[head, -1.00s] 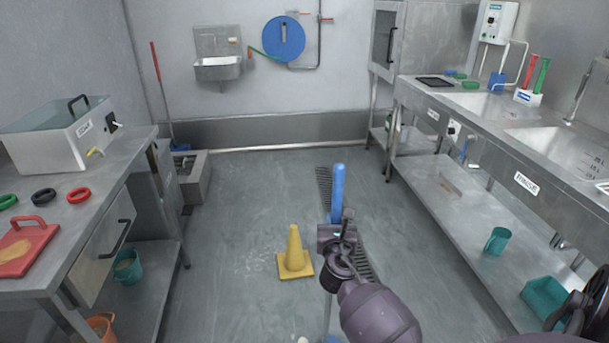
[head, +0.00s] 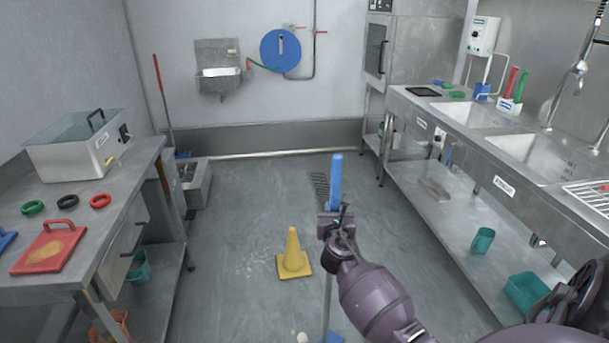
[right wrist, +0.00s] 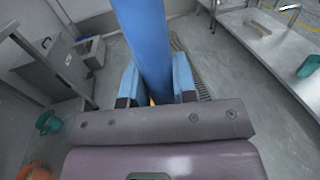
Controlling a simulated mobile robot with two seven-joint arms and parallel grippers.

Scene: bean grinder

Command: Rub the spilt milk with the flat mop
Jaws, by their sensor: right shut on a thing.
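The flat mop stands near upright in front of me in the head view, with a blue handle grip (head: 336,180), a thin pole (head: 327,290) and a blue head (head: 333,338) partly cut off by the bottom edge. In the right wrist view the blue handle (right wrist: 145,45) runs up from between the fingers (right wrist: 156,85). The spilt milk shows as faint white specks (head: 260,263) on the floor, left of the yellow cone (head: 293,258). My left gripper is not in view.
A steel bench (head: 135,180) stands at left, and a sink counter (head: 465,140) with a lower shelf (head: 455,220) at right. A floor grate (head: 319,188) lies behind the mop. A pale object (head: 302,337) shows at the bottom edge.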

